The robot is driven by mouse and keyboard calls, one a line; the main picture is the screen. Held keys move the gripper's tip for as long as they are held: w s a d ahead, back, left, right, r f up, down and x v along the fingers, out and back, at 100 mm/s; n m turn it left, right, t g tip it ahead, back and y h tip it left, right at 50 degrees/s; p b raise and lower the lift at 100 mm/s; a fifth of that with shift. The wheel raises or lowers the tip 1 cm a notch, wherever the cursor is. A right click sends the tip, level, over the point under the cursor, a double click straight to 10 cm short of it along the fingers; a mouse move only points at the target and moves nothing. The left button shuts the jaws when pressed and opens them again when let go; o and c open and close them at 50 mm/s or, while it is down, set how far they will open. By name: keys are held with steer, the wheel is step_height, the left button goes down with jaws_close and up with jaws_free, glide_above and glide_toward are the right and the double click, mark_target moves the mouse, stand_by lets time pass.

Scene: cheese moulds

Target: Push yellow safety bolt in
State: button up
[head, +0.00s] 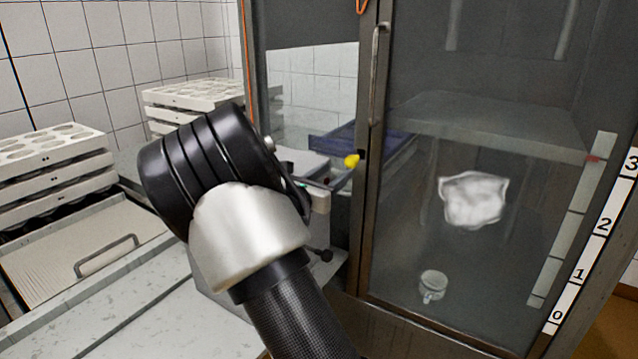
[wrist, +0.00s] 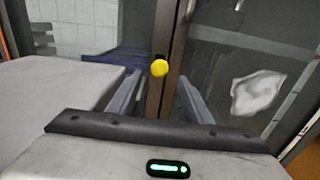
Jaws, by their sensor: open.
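The yellow safety bolt (head: 352,161) is a small round knob on the metal upright frame of a glass door (head: 480,130). In the wrist view the bolt (wrist: 159,68) sticks out from the frame, ahead of my gripper (wrist: 161,78) and between the lines of its two fingers. The fingers are apart with nothing between them. In the head view my arm hides most of the gripper (head: 335,181), whose end is just left of and below the bolt. I cannot tell whether it touches the bolt.
A vertical door handle (head: 376,75) is above the bolt. Behind the glass are a crumpled white cloth (head: 473,199) and a white cup (head: 432,285). A blue tray (head: 335,143) is behind the gripper. Stacked white moulds (head: 50,150) stand on the counter at left.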

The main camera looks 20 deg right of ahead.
steer(key=v, duration=0.7)
steer(key=shift+s, duration=0.15)
steer(key=shift+a, duration=0.1)
